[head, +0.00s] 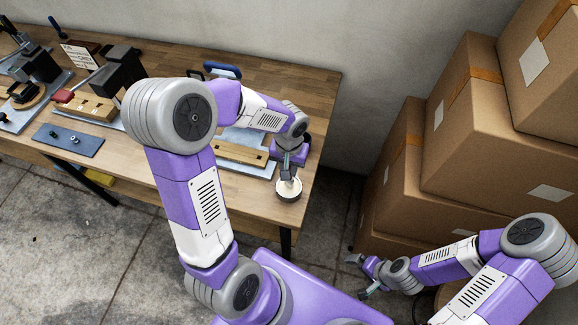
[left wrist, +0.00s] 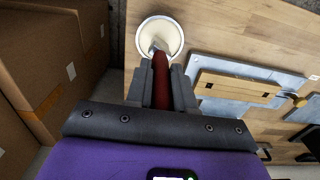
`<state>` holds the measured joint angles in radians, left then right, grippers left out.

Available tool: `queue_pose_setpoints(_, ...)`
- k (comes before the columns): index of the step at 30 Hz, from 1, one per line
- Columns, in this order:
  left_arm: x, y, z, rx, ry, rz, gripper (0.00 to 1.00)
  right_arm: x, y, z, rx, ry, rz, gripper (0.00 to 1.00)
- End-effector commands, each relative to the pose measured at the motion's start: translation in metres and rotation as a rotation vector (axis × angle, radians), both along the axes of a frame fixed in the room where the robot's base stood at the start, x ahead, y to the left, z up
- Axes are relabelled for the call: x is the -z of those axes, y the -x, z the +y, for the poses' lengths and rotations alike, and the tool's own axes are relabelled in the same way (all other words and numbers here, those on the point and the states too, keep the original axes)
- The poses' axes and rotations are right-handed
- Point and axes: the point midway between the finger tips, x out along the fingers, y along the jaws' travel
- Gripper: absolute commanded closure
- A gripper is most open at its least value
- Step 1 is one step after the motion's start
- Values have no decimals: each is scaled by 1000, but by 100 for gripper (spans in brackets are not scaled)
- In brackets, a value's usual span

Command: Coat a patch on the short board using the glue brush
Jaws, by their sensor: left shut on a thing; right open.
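My left gripper (head: 287,172) is at the right end of the workbench, pointing down over a glue pot (head: 289,193). In the left wrist view, its fingers (left wrist: 161,88) are shut on the red handle of the glue brush (left wrist: 160,75). The brush's tip is over or in the round pot of pale glue (left wrist: 160,33); its depth is unclear. A light wooden board (left wrist: 237,84), likely the short board, lies on a grey plate beside the gripper; it also shows partly behind my arm in the head view (head: 240,153). My right gripper (head: 361,277) is open and empty, low beside the boxes.
The wooden workbench (head: 308,88) holds another board (head: 92,106) with black clamps, a blue-grey plate (head: 68,139) and a blue-handled tool (head: 222,70) at the back. Stacked cardboard boxes (head: 470,150) stand to the right, past a floor gap.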

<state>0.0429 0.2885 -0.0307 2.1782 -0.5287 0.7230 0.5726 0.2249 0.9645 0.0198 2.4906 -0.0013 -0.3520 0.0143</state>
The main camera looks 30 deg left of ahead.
Motion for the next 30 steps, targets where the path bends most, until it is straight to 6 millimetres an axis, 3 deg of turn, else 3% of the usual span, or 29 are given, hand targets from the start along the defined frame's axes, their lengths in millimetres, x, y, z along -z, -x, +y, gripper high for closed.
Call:
queue_pose_setpoints(18, -54, -1, 0, 0, -1, -3, 100, -40, 0, 0, 0, 0, 0, 0)
queue_pose_setpoints(30, -58, -1, 0, 0, 0, -2, 100, -42, 0, 0, 0, 0, 0, 0)
